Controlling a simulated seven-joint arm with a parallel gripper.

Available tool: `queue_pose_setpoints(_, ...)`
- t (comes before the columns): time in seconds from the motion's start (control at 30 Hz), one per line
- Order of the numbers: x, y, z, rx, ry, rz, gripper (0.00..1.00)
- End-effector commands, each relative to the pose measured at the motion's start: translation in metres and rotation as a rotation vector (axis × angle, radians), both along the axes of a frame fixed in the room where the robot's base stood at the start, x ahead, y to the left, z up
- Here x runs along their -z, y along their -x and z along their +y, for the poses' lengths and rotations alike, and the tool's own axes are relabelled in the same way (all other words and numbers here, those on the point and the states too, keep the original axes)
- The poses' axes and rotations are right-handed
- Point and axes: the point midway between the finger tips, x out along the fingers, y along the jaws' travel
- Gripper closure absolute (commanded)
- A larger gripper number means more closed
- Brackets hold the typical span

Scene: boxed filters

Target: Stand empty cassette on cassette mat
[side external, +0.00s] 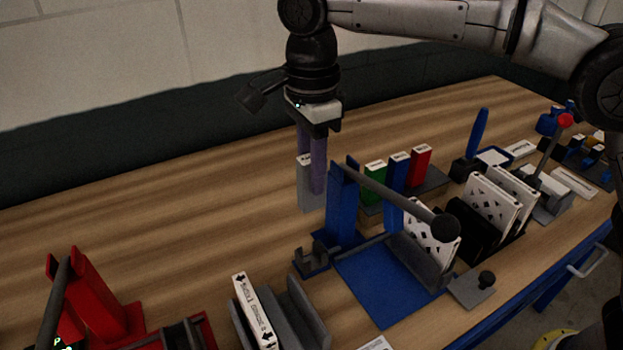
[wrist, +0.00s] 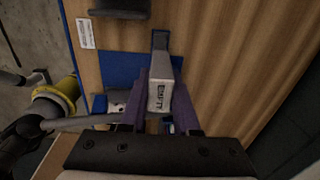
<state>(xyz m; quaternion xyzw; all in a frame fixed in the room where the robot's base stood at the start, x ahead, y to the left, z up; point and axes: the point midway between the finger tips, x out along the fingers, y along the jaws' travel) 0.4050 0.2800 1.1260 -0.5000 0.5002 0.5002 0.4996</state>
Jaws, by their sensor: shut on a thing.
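My gripper (side external: 313,190) points down behind the blue fixture, its purple fingers shut on the empty cassette (side external: 305,198). The cassette is an upright, narrow grey box with a white top. In the wrist view the white end of the cassette (wrist: 160,93) reads "EMPTY" between the purple fingers. I cannot tell whether its bottom touches the table. Green (side external: 374,180), blue (side external: 397,174) and red (side external: 420,165) boxes stand in a row to the right on a dark grey mat (side external: 434,184). I cannot tell for sure whether this is the cassette mat.
A blue fixture (side external: 378,290) with a long dark lever (side external: 395,196) stands in front of my gripper. White perforated panels (side external: 492,205) stand at right. A red fixture (side external: 105,300) and a grey holder with a white labelled piece (side external: 254,310) are at front left. The wood at left is clear.

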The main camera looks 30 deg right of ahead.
Motion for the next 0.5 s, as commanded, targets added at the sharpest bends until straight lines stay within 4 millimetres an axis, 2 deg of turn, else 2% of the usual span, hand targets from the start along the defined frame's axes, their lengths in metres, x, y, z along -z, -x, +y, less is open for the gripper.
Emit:
queue_pose_setpoints(0.2, -0.0105, -0.0001, 0.0000, 0.000, -0.001, -0.002, 1.00)
queue_pose_setpoints(0.5, -0.0109, 0.0001, -0.0001, 0.000, -0.001, -0.001, 1.00)
